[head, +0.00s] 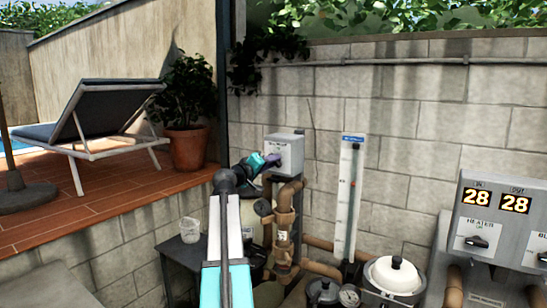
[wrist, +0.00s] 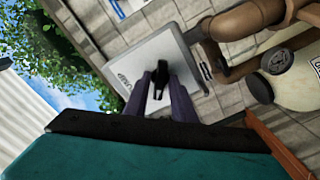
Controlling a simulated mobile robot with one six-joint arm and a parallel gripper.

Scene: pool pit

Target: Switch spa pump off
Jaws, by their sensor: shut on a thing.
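My gripper (head: 272,160) is at the front of this box. In the wrist view its two purple fingers (wrist: 158,86) lie on either side of the black knob and are shut on it. In the head view the fingers hide the knob.
Brown pipes and a valve (head: 284,222) run just below the box. A heater panel (head: 492,225) with another black knob and two displays reading 28 stands at right. A white-lidded pot (head: 393,277) and a gauge (head: 349,296) are low in front. A potted plant (head: 188,148) stands on the deck.

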